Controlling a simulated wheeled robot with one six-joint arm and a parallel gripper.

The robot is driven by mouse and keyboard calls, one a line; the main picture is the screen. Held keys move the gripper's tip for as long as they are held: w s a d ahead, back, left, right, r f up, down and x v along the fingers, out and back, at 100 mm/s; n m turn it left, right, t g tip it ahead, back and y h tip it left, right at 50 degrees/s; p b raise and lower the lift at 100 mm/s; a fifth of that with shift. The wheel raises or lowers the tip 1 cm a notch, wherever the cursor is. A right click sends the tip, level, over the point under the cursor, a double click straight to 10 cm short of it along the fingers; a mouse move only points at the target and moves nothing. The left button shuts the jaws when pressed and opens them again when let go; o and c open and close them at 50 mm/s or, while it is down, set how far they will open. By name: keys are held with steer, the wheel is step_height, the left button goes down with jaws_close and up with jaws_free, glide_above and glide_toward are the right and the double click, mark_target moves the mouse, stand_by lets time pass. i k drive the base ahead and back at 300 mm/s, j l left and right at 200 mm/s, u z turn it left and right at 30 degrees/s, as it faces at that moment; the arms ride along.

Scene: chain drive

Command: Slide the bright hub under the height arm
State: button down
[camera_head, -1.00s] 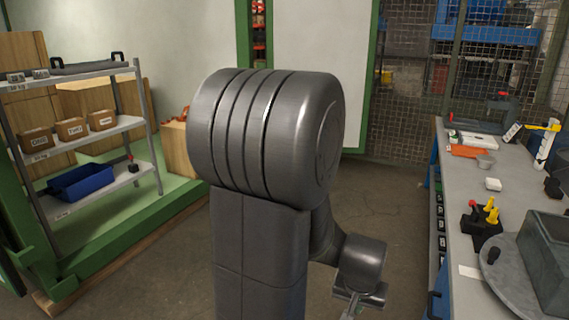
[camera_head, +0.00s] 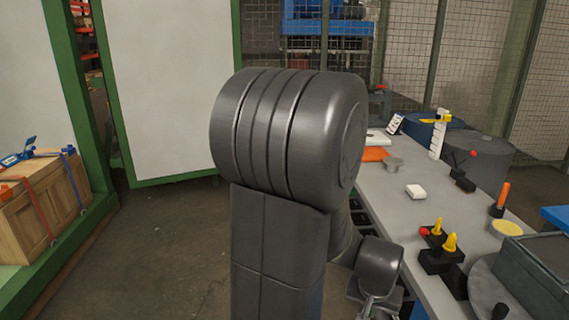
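A white upright post with a yellow arm (camera_head: 437,119) stands toward the back of the grey workbench; this looks like the height arm. My gripper (camera_head: 373,306) hangs low at the bottom of the view, left of the bench and far from both. Its fingertips are mostly cut off, so its opening cannot be told.
A wooden crate (camera_head: 52,200) stands left. Floor between is clear.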

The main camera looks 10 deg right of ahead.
mark_target(393, 162)
steer(key=i+z, duration=0.15)
steer(key=i, duration=1.55)
steer(key=i+z, duration=0.3)
steer(key=i, duration=0.5)
steer(key=i+j+z, duration=0.25)
steer(key=i, duration=0.5)
steer(key=i+l+z, duration=0.35)
steer(key=i+l, duration=0.25)
steer(key=i, duration=0.15)
